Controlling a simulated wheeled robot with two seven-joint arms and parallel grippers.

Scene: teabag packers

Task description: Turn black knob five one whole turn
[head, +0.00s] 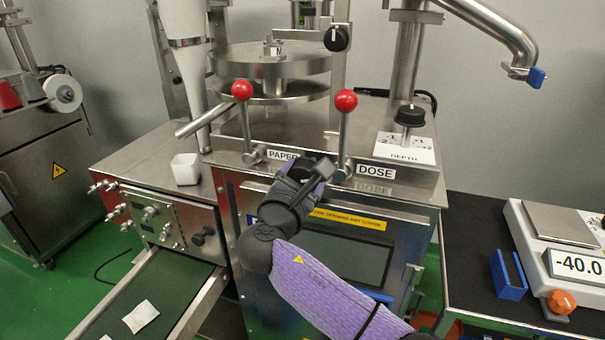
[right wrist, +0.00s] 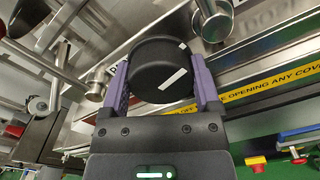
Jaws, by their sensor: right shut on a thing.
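A round black knob (right wrist: 152,62) with a white line on its face sits on the machine front between the PAPER and DOSE labels. In the right wrist view the white line slants up to the right. My right gripper (head: 305,172) is shut on this knob, one purple-sided finger on each side of it. In the head view the gripper hides most of the knob. No number shows on it, so I cannot tell if it is knob five. My left gripper is not in view.
Red-balled levers (head: 242,90) and (head: 346,100) stand close on either side of my right gripper. Other black knobs are at the top (head: 337,38), on the DEPTH plate (head: 410,115) and on the side panel (head: 203,236). A scale (head: 555,250) stands at right.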

